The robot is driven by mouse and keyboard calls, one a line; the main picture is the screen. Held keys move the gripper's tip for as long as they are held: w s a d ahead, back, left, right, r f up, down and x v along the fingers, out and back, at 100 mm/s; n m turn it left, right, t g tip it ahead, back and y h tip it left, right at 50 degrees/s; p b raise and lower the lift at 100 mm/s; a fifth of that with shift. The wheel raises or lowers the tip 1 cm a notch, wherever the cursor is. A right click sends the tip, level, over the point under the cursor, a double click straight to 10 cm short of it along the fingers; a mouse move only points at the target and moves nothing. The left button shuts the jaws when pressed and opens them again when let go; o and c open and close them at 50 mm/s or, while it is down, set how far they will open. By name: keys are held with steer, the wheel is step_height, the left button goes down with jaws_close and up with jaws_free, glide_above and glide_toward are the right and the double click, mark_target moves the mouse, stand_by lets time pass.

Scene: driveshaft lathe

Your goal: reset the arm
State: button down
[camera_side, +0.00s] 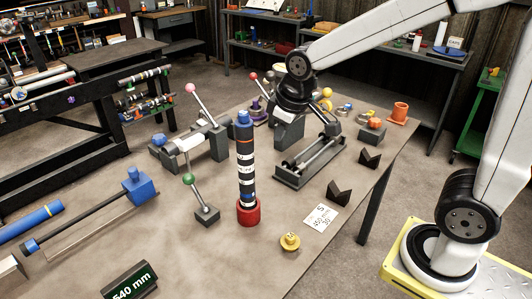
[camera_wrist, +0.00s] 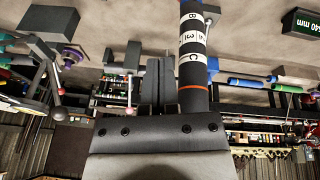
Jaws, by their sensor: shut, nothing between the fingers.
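My gripper (camera_side: 292,101) is above the middle of the table in the side view, behind and to the right of the banded shaft; its fingertips are hard to make out there. In the wrist view my gripper (camera_wrist: 159,55) shows its two dark fingers together, with nothing between them. The black-and-white banded shaft (camera_side: 245,165) with a blue top stands upright in a red cup (camera_side: 248,211). The shaft also shows in the wrist view (camera_wrist: 193,45), beside the fingers and apart from them as far as I can tell.
A grey-railed fixture (camera_side: 311,160) stands right of the shaft. A green-knobbed lever (camera_side: 207,212), a yellow knob (camera_side: 290,242), black V-blocks (camera_side: 339,193) and a 540 mm sign (camera_side: 129,281) surround it. A blue-ended rod (camera_side: 95,213) lies left. The front right of the table is mostly clear.

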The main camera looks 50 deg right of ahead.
steer(key=s+f+m+g, duration=0.1)
steer(key=s+f+m, duration=0.1)
steer(key=s+f, duration=0.6)
step_height(320, 180, down, 3)
steer(key=shift+s+r+m+y, duration=0.1)
steer(key=shift+s+m+y, duration=0.2)
steer(key=shift+s+m, duration=0.1)
